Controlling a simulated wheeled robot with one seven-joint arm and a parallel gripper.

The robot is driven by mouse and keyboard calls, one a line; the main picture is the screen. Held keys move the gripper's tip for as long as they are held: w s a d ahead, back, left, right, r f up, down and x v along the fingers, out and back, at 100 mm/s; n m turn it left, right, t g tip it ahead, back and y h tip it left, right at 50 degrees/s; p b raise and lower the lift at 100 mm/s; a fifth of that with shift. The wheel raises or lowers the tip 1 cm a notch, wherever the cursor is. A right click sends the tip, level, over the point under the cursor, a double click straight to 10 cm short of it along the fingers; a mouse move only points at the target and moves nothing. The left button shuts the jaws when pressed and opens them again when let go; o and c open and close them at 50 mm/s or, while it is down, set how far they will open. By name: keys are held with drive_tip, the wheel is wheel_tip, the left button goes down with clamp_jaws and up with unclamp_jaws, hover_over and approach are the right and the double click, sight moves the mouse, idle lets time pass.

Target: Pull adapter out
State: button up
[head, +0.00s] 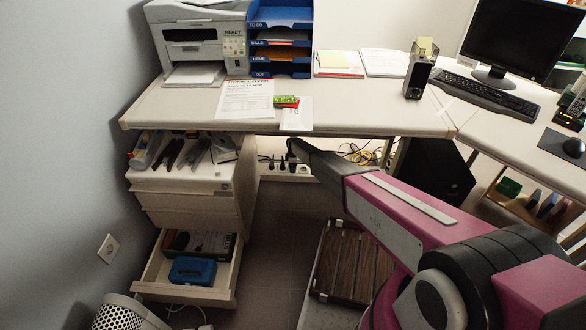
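A white power strip (301,171) runs under the desk, against the back. Small dark plugs or adapters (283,166) sit on it; they are too small to tell which one is the adapter. My arm reaches in from the lower right to just below the desk's front edge. My gripper (291,151) shows as a small dark shape at the arm's end, close to the dark plugs. I cannot tell whether it touches one. Its fingers are too small and dark to make out.
The desk edge (290,127) hangs just above my arm's end. A drawer cabinet (190,185) stands left, its bottom drawer (160,289) pulled out. Loose cables (358,153) lie right of the strip. A brown slatted footrest (345,262) is on the floor below my arm.

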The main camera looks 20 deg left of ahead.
drive_tip(key=shift+f, duration=0.35)
drive_tip(key=shift+w, duration=0.2)
idle(0.4)
idle(0.6)
drive_tip(key=c, duration=1.2)
drive_tip(key=shift+r, duration=0.1)
drive_tip(key=shift+r, duration=0.1)
drive_tip(key=shift+r, duration=2.85)
drive_tip(key=shift+r, duration=0.1)
drive_tip(key=shift+r, duration=1.4)
